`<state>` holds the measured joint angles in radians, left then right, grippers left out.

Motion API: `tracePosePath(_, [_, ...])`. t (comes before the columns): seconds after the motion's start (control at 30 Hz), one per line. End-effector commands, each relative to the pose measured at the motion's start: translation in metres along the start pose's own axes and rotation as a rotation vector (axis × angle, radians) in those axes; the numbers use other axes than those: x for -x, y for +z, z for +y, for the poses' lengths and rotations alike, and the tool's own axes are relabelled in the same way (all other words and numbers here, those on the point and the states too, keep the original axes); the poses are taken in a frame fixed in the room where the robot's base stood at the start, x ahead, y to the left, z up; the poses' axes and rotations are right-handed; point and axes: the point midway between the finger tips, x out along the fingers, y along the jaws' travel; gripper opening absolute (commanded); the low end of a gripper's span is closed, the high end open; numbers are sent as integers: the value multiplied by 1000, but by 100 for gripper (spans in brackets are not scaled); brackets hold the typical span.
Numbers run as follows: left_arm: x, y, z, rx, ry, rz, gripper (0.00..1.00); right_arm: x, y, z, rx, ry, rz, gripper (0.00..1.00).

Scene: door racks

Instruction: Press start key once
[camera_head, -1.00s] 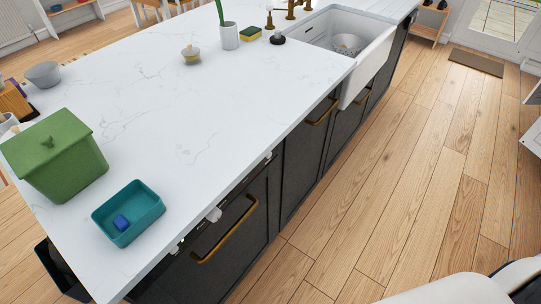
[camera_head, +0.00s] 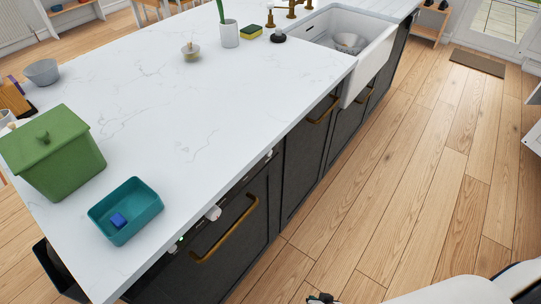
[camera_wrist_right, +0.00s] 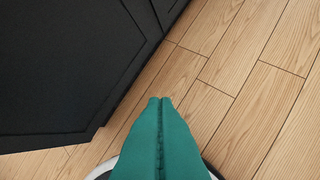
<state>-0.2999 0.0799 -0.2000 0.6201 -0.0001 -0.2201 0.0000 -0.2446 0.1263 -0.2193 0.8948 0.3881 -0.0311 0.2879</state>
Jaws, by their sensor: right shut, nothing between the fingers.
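A dark built-in appliance (camera_head: 236,250) with a brass bar handle (camera_head: 226,231) sits under the near end of the counter. Its narrow control strip along the top edge carries a white knob (camera_head: 213,213) and a small green light (camera_head: 180,241). I cannot make out which spot is the start key. A tip of my right gripper (camera_head: 322,298) shows at the bottom edge of the head view, over the floor. In the right wrist view its teal fingers (camera_wrist_right: 160,103) are shut together and empty, beside a dark cabinet front (camera_wrist_right: 70,65) and apart from it. My left gripper is not in view.
A sink (camera_head: 370,60) is at the far end.

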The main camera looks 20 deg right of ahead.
Motion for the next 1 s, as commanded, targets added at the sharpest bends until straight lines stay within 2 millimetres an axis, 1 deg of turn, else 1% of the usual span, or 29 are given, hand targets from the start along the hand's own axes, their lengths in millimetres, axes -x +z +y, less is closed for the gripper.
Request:
tracePosePath(0.03, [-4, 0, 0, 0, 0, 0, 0, -5, 24, 11, -74, 35, -59, 0])
tracePosePath(0.07, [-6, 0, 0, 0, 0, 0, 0, -6, 37, 18, -122, 55, -90, 0])
tracePosePath(0.1, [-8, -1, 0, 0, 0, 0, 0, -6, 55, 27, -186, 85, -132, 0])
tracePosePath(0.17, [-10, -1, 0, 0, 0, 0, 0, -6, 82, 40, -283, 133, -192, 0])
tracePosePath(0.2, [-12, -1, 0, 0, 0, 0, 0, -5, 101, 48, -349, 168, -231, 0])
tracePosePath(0.27, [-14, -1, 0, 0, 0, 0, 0, -1, 128, 60, -449, 224, -286, 0])
tracePosePath(0.3, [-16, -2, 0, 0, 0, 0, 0, 2, 145, 68, -516, 263, -320, 0])
tracePosePath(0.37, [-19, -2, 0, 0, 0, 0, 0, 9, 172, 81, -619, 328, -370, 0])
tracePosePath(0.4, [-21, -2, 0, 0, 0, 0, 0, 15, 190, 88, -691, 375, -402, 0])
tracePosePath(0.47, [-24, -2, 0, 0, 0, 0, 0, 24, 216, 99, -799, 447, -443, 0])
tracePosePath(0.5, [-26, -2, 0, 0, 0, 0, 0, 32, 233, 106, -871, 499, -469, 0])
tracePosePath(0.57, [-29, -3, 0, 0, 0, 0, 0, 45, 259, 116, -985, 582, -502, 0])
tracePosePath(0.6, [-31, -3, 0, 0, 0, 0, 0, 54, 275, 122, -1062, 640, -520, 0])
tracePosePath(0.7, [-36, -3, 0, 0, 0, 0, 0, 78, 310, 135, -1248, 784, -548, 0])
tracePosePath(0.8, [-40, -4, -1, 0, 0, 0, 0, 101, 339, 144, -1411, 915, -555, 0])
tracePosePath(0.9, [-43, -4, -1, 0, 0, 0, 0, 120, 358, 151, -1542, 1019, -545, 0])
tracePosePath(1.0, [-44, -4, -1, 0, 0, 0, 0, 132, 369, 154, -1628, 1086, -533, 0])
